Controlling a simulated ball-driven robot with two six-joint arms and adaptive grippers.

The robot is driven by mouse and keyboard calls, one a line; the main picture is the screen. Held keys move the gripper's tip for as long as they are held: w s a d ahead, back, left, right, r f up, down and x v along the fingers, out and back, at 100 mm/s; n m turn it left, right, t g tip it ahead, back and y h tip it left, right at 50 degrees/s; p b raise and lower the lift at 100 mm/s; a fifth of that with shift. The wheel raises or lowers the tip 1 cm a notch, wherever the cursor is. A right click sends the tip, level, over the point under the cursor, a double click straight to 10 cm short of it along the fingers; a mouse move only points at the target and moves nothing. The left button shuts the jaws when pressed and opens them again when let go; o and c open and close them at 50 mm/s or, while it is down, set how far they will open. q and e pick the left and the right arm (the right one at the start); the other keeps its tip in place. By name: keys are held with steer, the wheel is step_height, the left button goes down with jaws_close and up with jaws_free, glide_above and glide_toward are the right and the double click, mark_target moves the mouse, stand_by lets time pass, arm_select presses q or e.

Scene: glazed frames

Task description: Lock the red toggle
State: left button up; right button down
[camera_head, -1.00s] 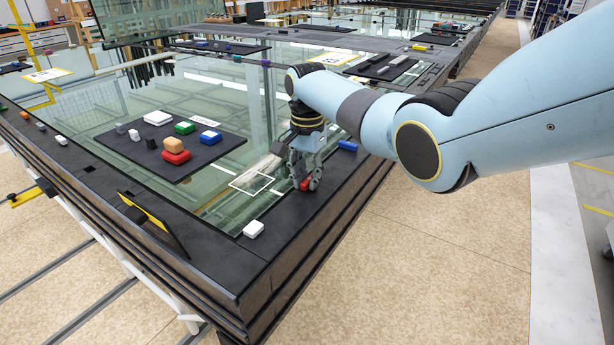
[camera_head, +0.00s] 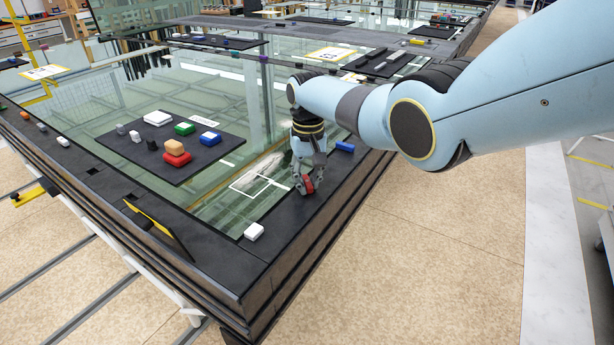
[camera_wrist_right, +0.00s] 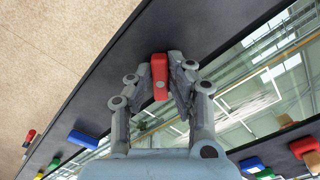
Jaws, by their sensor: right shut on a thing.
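The red toggle (camera_head: 309,185) is on the dark frame's right-hand border, between the fingers of my right gripper (camera_head: 306,188). My left gripper is not in view.
A blue toggle (camera_head: 345,146) lies farther along the same border, and a white one (camera_head: 254,230) is near the front corner. A black board (camera_head: 198,168) with several coloured blocks lies on the glass (camera_head: 115,118). A yellow-edged black plate (camera_head: 158,226) stands at the front edge.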

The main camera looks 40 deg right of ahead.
mark_target(310, 182)
steer(key=n, duration=0.4)
steer(key=shift+d+n+p, duration=0.2)
steer(key=shift+n+p, duration=0.1)
steer(key=shift+d+n, duration=0.15)
steer(key=shift+n, duration=1.85)
steer(key=c, duration=1.3)
jaws_free()
steer(key=shift+o, duration=0.2)
steer(key=shift+r, duration=0.1)
step_height(310, 182, up, 12)
